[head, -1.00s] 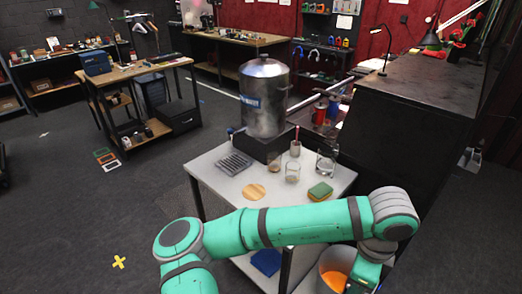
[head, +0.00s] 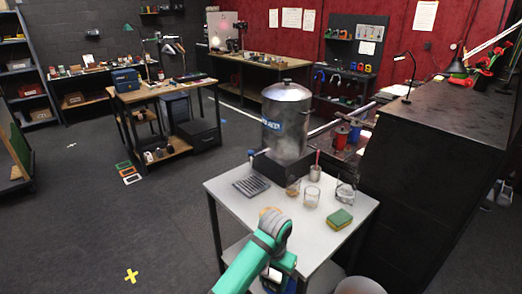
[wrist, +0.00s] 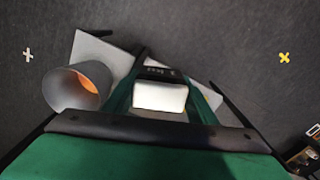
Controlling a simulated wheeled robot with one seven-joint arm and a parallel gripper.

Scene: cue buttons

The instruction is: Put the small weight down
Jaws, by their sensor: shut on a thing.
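In the wrist view my gripper (wrist: 160,98) is shut on a pale block with a dark, marked upper face, which I take to be the small weight (wrist: 159,96). The green fingers stand on either side of it. In the head view my green arm reaches up from the bottom edge to the near side of the grey table (head: 228,192). The gripper end (head: 275,278) hangs in front of that table, and the weight cannot be clearly made out there.
The table holds a steel urn (head: 286,122), glass jars, a sponge (head: 340,219) and a ridged tray (head: 251,185). A bin (wrist: 78,88) with orange inside stands beside it. A workbench (head: 140,92) is further back left. Floor at left is open, with a yellow cross (head: 131,276).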

